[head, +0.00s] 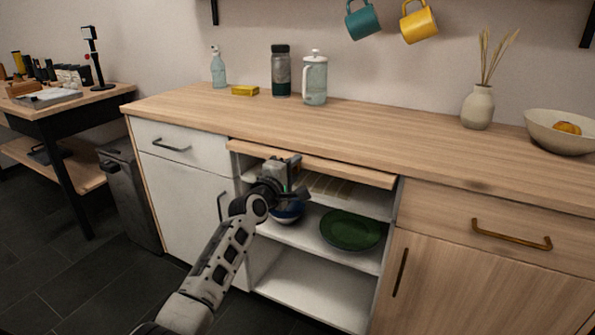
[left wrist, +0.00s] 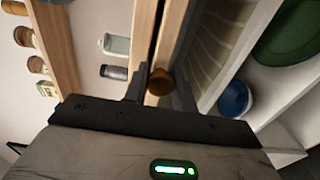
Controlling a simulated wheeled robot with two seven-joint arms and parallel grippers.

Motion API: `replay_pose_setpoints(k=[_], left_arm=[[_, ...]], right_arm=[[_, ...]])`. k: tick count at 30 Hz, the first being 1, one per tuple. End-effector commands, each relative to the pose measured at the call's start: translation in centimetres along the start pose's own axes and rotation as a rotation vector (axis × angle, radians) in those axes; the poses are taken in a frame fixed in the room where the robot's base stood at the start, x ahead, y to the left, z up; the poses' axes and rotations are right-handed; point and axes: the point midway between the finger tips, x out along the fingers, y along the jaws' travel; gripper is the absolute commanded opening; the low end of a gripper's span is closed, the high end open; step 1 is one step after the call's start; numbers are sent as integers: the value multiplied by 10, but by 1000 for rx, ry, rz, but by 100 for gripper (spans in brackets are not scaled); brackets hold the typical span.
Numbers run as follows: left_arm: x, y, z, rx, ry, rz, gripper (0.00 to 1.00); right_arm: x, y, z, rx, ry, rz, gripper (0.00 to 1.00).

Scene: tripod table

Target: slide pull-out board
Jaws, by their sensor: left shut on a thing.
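The pull-out board (head: 345,173) is a light wooden slab just under the countertop, above an open cabinet bay. Its front edge sticks out a little past the counter's front. In the left wrist view the board (left wrist: 177,38) runs beside the counter edge, with a dark gap between them. My left gripper (head: 290,170) is at the board's front, left of its middle. Its fingers (left wrist: 160,88) are shut on a round wooden knob (left wrist: 160,80) on the board's front. The gripper hides the knob in the head view. My right gripper is not in view.
Below the board are shelves with a blue bowl (head: 288,212) and a green plate (head: 351,230). A white drawer (head: 185,145) is to the left, a wooden drawer (head: 500,228) to the right. The countertop (head: 400,140) holds a bottle, flask and press at the back.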

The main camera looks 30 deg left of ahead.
Motion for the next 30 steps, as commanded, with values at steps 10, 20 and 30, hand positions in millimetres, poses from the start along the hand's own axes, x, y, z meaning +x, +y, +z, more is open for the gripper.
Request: replay_pose_setpoints(k=[10,20,30], left_arm=[[0,0,0,1,0,0,46],[-23,1,1,1,-1,-3,46],[-105,1,0,1,0,-3,46]], right_arm=[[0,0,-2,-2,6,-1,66],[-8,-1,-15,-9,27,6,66],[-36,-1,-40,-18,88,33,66]])
